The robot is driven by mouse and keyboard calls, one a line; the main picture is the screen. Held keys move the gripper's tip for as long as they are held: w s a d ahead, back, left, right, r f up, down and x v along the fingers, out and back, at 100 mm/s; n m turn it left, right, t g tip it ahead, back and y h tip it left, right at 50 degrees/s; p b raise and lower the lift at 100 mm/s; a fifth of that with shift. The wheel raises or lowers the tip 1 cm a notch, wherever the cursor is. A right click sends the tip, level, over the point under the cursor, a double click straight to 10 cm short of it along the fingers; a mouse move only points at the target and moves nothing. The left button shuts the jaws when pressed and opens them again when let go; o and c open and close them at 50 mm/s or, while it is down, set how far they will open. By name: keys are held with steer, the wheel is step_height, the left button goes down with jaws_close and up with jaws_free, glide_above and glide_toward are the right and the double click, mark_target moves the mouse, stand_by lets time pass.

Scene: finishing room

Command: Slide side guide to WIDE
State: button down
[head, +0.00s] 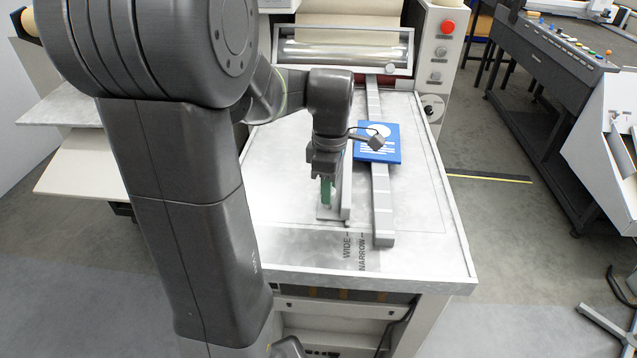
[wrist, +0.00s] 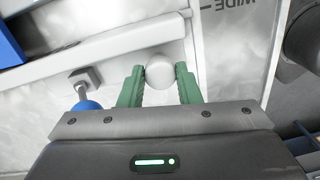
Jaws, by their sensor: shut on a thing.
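The side guide (head: 347,192) is a pale metal rail along the feed table, left of a long grey stepped bar. It also shows in the wrist view (wrist: 110,43), with a round pale knob (wrist: 160,70) at its end. My gripper (head: 326,200) reaches down at the guide's near end. Its green fingers (wrist: 160,82) are shut on the knob, one on each side. The WIDE mark (head: 348,246) and NARROW mark (head: 362,252) are printed on the table just in front. The guide's near end lies close to the WIDE tick; exact alignment is unclear.
A blue printed sheet (head: 386,153) lies across the stepped bar (head: 382,205), right of the guide. A blue ball (wrist: 88,106) on a small stem is left of my fingers. A roller (head: 340,48) spans the table's back. The table's left side is clear.

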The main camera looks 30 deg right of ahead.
steer(key=c, duration=1.1)
jaws_free()
steer(key=shift+o, duration=0.2)
step_height(320, 180, up, 14)
steer(key=shift+w+d, duration=0.15)
steer(key=shift+w, duration=0.1)
steer(key=shift+f, duration=0.15)
